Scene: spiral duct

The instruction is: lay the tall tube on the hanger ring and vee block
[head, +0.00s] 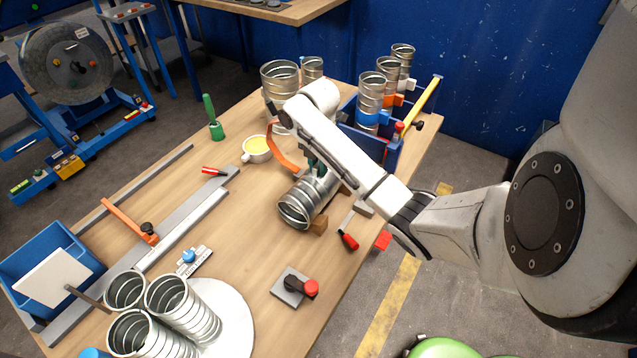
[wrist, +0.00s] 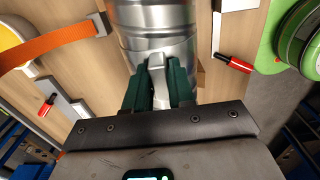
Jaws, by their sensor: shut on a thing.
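A ribbed silver spiral tube (head: 306,200) lies on its side over the middle of the table, its open end facing the lower left. My gripper (head: 314,166) is shut on this tube from above; the wrist view shows its dark green fingers (wrist: 157,88) against the metal wall (wrist: 155,25). A wooden block (head: 319,224), perhaps the vee block, shows at the tube's lower right side. Whether the tube rests on it I cannot tell. An orange curved band (head: 286,157), perhaps the hanger ring, stands apart to the upper left; it also shows in the wrist view (wrist: 48,48).
Several tubes stand on a round white plate (head: 238,318) at the lower left. Others stand at the back, some by a blue crate (head: 386,150).

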